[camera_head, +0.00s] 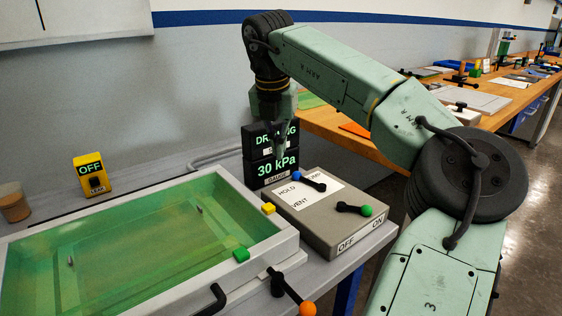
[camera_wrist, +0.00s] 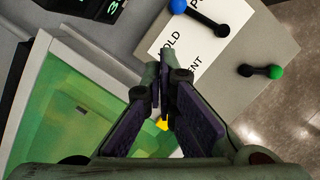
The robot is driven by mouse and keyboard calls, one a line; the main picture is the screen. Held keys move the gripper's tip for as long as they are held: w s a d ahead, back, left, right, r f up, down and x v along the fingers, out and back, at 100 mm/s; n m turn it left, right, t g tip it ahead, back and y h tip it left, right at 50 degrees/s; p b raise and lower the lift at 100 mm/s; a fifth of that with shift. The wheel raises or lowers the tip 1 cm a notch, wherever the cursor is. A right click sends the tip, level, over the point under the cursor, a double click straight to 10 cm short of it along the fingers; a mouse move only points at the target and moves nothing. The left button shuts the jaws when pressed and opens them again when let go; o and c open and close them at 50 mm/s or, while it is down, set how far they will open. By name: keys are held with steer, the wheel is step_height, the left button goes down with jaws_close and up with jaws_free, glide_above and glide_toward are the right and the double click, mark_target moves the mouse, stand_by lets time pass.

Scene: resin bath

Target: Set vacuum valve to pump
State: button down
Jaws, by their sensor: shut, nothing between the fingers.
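The grey valve box (camera_head: 318,222) stands on the bench right of the resin bath. Its lever with a blue ball (camera_head: 297,175) has its black end to the right. The ball lies between the HOLD and PUMP words, with PUMP partly covered; VENT is nearer the front. The blue ball also shows at the top of the wrist view (camera_wrist: 178,6). A second lever with a green ball (camera_head: 366,210) lies above the OFF and ON marks, toward ON.
The gauge (camera_head: 270,166) reads 30 kPa. An orange-ball lever (camera_head: 306,309) sits at the front. A yellow OFF unit (camera_head: 91,177) stands at the back left.

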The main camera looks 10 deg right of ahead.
steer(key=n+h+p, duration=0.2)
steer(key=n+p, duration=0.8)
steer(key=n, duration=2.1)
glide_toward(299, 188)
steer(key=f, duration=0.3)
steer(key=s+a+f, duration=0.1)
steer(key=shift+a+f, duration=0.15)
steer(key=shift+f, duration=0.2)
steer(key=shift+y, duration=0.3)
steer(key=shift+w+d+f+p, duration=0.35)
steer(key=shift+w+d, duration=0.25)
steer(key=shift+d, duration=0.2)
steer(key=shift+w+d+f+p, duration=0.25)
steer(key=shift+w+d+p, duration=0.1)
steer(key=shift+w+d, duration=0.4)
steer(key=shift+s, duration=0.1)
